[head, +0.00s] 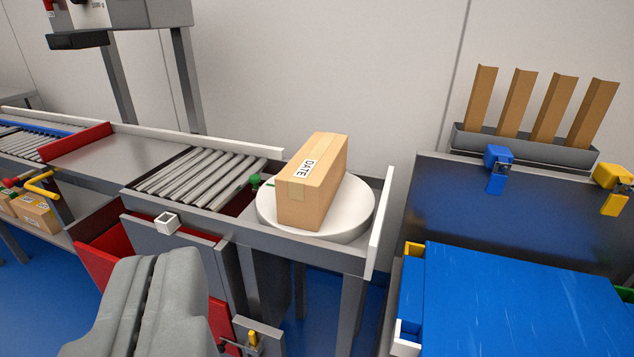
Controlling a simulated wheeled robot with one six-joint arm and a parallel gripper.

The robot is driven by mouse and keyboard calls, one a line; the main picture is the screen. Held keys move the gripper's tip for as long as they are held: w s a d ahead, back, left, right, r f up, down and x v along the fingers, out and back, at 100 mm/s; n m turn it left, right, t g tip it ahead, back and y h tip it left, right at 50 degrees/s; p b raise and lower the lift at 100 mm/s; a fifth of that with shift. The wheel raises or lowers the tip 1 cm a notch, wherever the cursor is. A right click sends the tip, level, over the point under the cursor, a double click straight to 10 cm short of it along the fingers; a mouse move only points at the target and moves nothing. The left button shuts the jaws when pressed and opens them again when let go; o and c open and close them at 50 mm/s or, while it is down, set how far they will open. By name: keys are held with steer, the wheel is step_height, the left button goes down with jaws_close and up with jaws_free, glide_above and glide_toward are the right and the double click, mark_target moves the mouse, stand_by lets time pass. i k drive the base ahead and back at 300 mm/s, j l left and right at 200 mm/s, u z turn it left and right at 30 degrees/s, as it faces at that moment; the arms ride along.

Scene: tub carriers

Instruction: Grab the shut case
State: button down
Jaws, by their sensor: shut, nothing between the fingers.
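The shut case, a closed brown cardboard box (325,185) with a white DATE label and tape on its end, stands upright on a round white turntable (352,222). The turntable is at the right end of a grey conveyor. My gripper (158,262) is the grey pair of fingers at the lower left. It is shut and empty, well apart from the box, nearer to me and to its left. The far side of the box is hidden.
Conveyor rollers (200,178) lie left of the turntable, and a white rail (380,225) stands at its right. A red bin (108,245) hangs below. A blue-topped bench (510,300) is at right, with a rack (525,148) of cardboard pieces behind. Other boxes (35,212) sit at far left.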

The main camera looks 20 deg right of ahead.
mark_target(306, 188)
steer(key=i+j+z, duration=0.75)
steer(key=j+z, duration=0.15)
steer(key=i+j+z, duration=0.15)
steer(key=j+z, duration=0.15)
steer(key=j, duration=0.15)
